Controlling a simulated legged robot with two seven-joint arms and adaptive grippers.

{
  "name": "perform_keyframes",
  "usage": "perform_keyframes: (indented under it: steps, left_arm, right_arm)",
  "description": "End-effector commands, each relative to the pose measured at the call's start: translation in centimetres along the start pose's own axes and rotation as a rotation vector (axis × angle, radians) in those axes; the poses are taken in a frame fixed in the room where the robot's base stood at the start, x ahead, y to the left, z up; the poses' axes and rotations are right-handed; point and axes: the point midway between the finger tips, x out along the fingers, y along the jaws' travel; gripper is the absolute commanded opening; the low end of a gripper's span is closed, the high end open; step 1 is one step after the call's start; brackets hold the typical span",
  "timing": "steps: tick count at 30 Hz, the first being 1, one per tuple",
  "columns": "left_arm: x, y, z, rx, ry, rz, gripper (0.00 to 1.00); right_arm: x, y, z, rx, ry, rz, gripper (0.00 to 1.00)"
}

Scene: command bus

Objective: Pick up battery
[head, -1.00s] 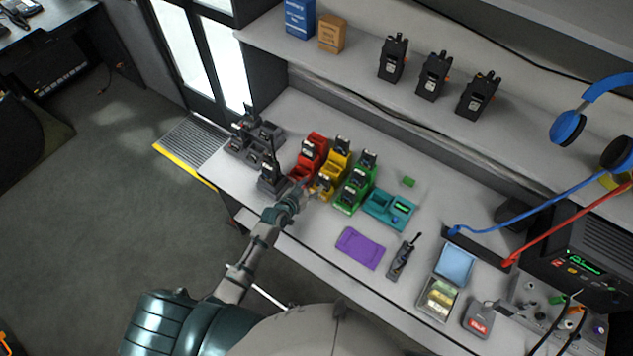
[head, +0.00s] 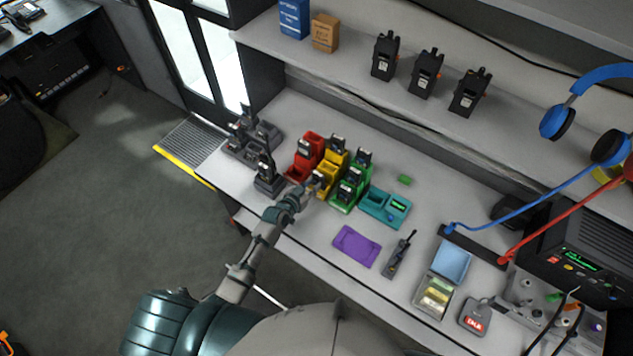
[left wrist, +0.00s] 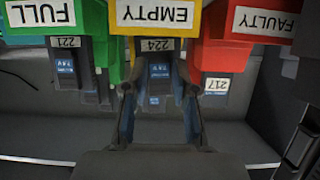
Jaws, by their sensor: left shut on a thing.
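A dark battery labelled 224 (left wrist: 158,72) is at the front of the yellow EMPTY rack (left wrist: 158,18), which appears upside down in the left wrist view. The battery also shows in the head view (head: 319,177), at the front of the yellow rack (head: 328,186). My left gripper (head: 312,186) reaches in from the front. Its two fingers (left wrist: 158,105) stand on either side of battery 224 and are shut on it. I cannot tell whether the battery has lifted from the rack. My right gripper is not in view.
The green FULL rack (left wrist: 60,15) with battery 221 (left wrist: 66,65) and the red FAULTY rack (left wrist: 230,52) with battery 217 (left wrist: 216,88) flank it closely. A radio (head: 267,178) stands left of the racks. A teal tester (head: 378,203) and purple mat (head: 354,244) lie to the right.

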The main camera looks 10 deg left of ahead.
Motion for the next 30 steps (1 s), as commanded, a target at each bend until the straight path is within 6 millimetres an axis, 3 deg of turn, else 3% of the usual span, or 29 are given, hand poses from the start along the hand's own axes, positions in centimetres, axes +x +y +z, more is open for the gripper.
perform_keyframes:
  steps: [7, 11, 21, 30]
  left_arm:
    - [-0.1, -0.1, -0.1, -0.003, 0.000, 0.001, 0.00]
    - [-0.8, -0.1, -1.9, -0.005, 0.006, 0.005, 0.00]
    - [-3.4, -0.2, -8.1, -0.004, 0.006, 0.003, 0.00]
    - [-3.9, 0.0, -9.4, -0.004, 0.003, 0.002, 0.00]
  right_arm:
    - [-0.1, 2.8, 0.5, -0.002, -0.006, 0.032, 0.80]
    - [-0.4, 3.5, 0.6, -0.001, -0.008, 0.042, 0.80]
    - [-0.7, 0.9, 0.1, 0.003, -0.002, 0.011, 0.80]
    - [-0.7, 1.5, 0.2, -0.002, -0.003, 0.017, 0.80]
